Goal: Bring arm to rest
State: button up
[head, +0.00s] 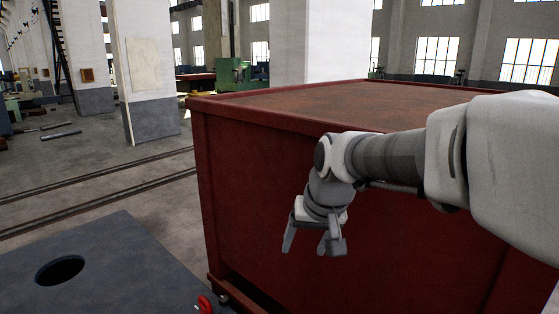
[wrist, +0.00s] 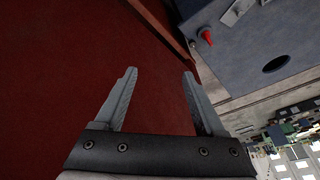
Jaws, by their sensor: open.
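My gripper (head: 313,246) hangs from my arm, which reaches in from the right in the head view. The gripper points downward in front of the side of a large dark red box (head: 260,190). Its two fingers are apart with nothing between them. In the wrist view my gripper (wrist: 160,85) is also open and empty, with the red box side (wrist: 50,70) filling the left. Whether the fingers touch the box cannot be told.
A blue-grey surface with a round hole (head: 60,271) lies at lower left. A small red part (head: 204,304) stands by its edge near the box. Floor with rails (head: 100,195) is open at left. White pillars (head: 148,75) and a green machine (head: 232,75) stand farther back.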

jog(key=s+d+r+p, duration=0.1)
jog(key=s+d, duration=0.2)
jog(key=s, duration=0.3)
jog(key=s+d+r+h+p, duration=0.1)
jog(key=s+d+p, duration=0.1)
jog(key=s, duration=0.5)
jog(key=s+d+r+t+p, duration=0.1)
jog(key=s+d, duration=0.3)
jog(key=s, duration=0.2)
jog(key=shift+s+r+h, duration=0.2)
jog(key=shift+r+h, duration=0.2)
